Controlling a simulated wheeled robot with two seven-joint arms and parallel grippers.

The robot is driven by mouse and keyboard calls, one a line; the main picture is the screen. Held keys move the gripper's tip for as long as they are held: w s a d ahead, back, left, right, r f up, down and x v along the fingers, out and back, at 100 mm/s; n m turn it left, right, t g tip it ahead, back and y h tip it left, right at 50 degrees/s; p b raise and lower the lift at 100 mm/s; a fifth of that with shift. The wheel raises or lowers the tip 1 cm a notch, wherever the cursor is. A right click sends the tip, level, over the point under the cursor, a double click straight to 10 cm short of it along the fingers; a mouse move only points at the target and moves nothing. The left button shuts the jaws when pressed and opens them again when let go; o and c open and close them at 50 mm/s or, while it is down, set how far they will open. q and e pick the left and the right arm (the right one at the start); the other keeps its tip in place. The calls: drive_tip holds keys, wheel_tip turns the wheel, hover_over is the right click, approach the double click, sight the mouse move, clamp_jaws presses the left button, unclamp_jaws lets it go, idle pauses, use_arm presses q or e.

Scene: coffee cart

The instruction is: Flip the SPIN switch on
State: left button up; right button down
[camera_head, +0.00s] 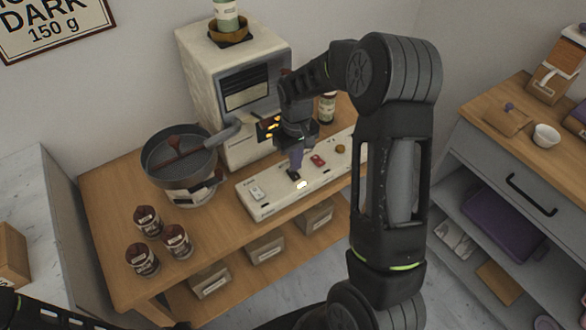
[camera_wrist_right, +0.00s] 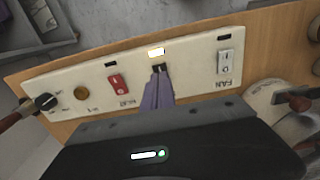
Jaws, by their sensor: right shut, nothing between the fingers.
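The white control panel (camera_head: 275,202) lies along the front of the wooden cart. The black switch (camera_wrist_right: 159,68), between the white FAN switch (camera_wrist_right: 225,64) and the red HEAT switch (camera_wrist_right: 117,84), sits at my right fingertips; its own label is hidden. My right gripper (camera_head: 295,168) is shut and empty, its purple fingers pointing down at this switch, at or very near contact. The small lamp (camera_wrist_right: 156,52) beside the black switch glows pale yellow. The lamp windows by the FAN and HEAT switches are dark. The switch's tilt is partly covered by the fingers. My left gripper is out of view.
A brass button (camera_wrist_right: 81,93) and a black dial (camera_wrist_right: 46,102) are further along the panel. The cream roaster (camera_head: 205,75) stands behind it, and a round metal pan (camera_head: 160,165) to its left. Several dark jars (camera_head: 143,260) stand at the front left.

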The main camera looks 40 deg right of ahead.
sight(296, 176)
wheel_tip(296, 176, up, 4)
drive_tip(key=shift+f+p, duration=0.25)
drive_tip(key=shift+p, duration=0.65)
